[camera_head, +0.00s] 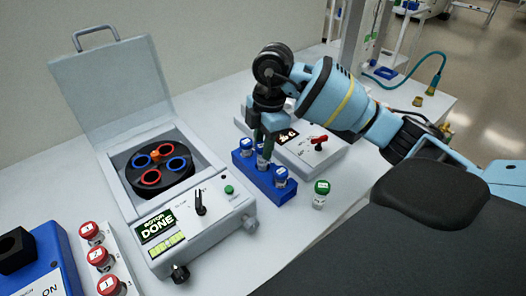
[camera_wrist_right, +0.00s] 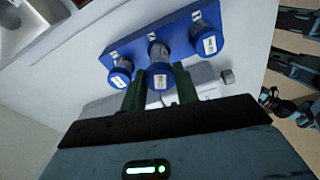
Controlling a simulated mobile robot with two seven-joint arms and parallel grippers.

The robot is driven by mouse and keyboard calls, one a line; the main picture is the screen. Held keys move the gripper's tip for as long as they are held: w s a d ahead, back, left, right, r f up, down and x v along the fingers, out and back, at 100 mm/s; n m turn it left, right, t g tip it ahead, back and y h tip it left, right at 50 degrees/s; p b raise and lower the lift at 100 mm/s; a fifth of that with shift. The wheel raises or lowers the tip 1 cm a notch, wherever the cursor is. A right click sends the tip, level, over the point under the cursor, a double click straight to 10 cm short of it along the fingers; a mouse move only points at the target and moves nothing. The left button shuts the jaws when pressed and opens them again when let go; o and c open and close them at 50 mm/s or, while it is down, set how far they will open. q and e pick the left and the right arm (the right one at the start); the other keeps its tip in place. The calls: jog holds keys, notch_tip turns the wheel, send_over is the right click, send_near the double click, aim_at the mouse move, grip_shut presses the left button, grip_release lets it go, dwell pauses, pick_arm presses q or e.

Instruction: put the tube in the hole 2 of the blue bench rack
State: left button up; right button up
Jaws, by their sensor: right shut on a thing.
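The blue bench rack (camera_head: 265,186) stands on the white bench and holds blue-capped tubes. One tube (camera_head: 246,146) is at its far left end and another (camera_head: 280,176) at its near right end. My right gripper (camera_head: 264,140) points down over the middle of the rack, shut on a blue-capped tube (camera_wrist_right: 158,78) with a white label. In the right wrist view this tube is between the rack's (camera_wrist_right: 140,48) other two tubes and looks upright. The fingers partly hide it, and I cannot tell how deep it sits in the middle hole. My left gripper is not in view.
A centrifuge (camera_head: 200,232) with a raised lid and "ROTOR DONE" display stands left of the rack. A green-capped vial (camera_head: 320,194) stands at its right. A white device (camera_head: 317,153) with a red switch is behind. Several red-capped vials (camera_head: 98,257) are at lower left.

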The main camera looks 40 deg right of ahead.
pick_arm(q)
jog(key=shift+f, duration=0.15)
pick_arm(e)
jog(key=shift+f, duration=1.4)
jog(key=shift+f, duration=0.15)
jog(key=o, duration=1)
jog(key=shift+c, duration=0.2)
jog(key=r, duration=0.4)
jog(key=d+r, duration=0.1)
jog(key=r, duration=0.3)
jog(key=r+p, duration=0.1)
jog(key=r, duration=0.3)
jog(key=shift+d, duration=0.2)
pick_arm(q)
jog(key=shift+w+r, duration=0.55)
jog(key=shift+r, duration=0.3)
pick_arm(e)
jog(key=shift+s+r, duration=0.1)
